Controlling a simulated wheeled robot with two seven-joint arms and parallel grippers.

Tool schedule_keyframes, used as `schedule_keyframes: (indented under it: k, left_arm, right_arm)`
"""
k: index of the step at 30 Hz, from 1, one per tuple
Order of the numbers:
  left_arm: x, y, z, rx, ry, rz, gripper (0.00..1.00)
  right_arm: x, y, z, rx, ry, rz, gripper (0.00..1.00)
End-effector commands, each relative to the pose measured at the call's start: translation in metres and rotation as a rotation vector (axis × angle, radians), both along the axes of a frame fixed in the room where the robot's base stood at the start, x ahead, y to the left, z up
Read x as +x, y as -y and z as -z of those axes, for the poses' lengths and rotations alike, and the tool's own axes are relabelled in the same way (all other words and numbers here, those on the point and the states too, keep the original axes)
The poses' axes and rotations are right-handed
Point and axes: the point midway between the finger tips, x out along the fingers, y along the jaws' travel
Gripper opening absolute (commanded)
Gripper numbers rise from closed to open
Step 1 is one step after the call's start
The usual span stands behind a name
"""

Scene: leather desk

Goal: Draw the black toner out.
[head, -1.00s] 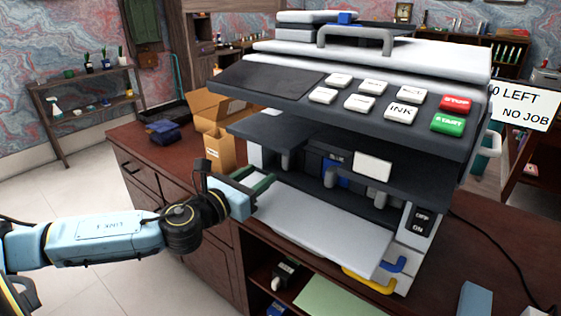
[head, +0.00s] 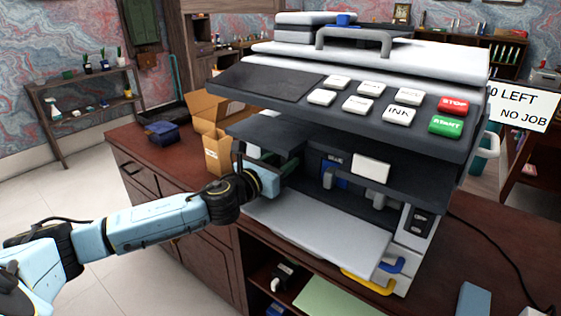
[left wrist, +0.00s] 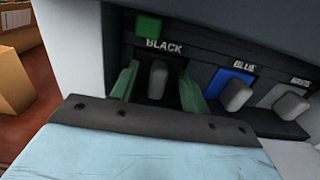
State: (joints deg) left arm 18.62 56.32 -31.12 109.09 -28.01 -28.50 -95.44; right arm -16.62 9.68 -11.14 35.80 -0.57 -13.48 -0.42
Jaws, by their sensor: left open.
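The black toner shows in the left wrist view as a dark slot front under the word BLACK, with a grey handle (left wrist: 157,79). My left gripper (left wrist: 160,85) is open, its green fingers on either side of that handle; I cannot tell whether they touch it. In the head view my left gripper (head: 283,170) reaches into the left part of the printer's open bay and hides the black toner. The blue toner (left wrist: 235,88) sits to the right of it with its own grey handle, and another toner handle (left wrist: 290,104) is further right. My right gripper is not in view.
The large printer (head: 390,60) stands on the wooden desk (head: 130,150). Its white front tray (head: 320,232) lies below the bay, and a dark panel (head: 400,165) overhangs it. An open cardboard box (head: 217,150) stands at left. The floor at left is clear.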

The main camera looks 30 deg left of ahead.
Motion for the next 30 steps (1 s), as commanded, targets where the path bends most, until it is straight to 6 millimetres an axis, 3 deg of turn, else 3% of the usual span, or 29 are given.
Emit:
schedule_keyframes:
  k: [5,15,18,19,23,30]
  left_arm:
    - [-0.0001,0.0,0.0002,0.0,0.0,0.0,0.45]
    - [-0.0003,0.0,0.0001,0.0,0.0,0.0,0.01]
    - [-0.0004,0.0,0.0002,0.0,0.0,0.0,0.0]
    - [-0.0004,0.0,0.0002,0.0,0.0,0.0,0.17]
    - [-0.0004,0.0,0.0002,0.0,0.0,0.0,0.0]
    - [-0.0009,-0.0001,0.0004,0.0,-0.001,0.0,0.0]
  right_arm:
    - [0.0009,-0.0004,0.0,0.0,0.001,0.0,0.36]
    - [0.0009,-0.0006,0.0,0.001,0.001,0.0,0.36]
    - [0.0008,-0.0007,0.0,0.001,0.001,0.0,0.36]
    - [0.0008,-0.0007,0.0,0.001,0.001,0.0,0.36]
    - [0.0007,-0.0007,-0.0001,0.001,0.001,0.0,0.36]
    - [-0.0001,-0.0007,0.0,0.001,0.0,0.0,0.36]
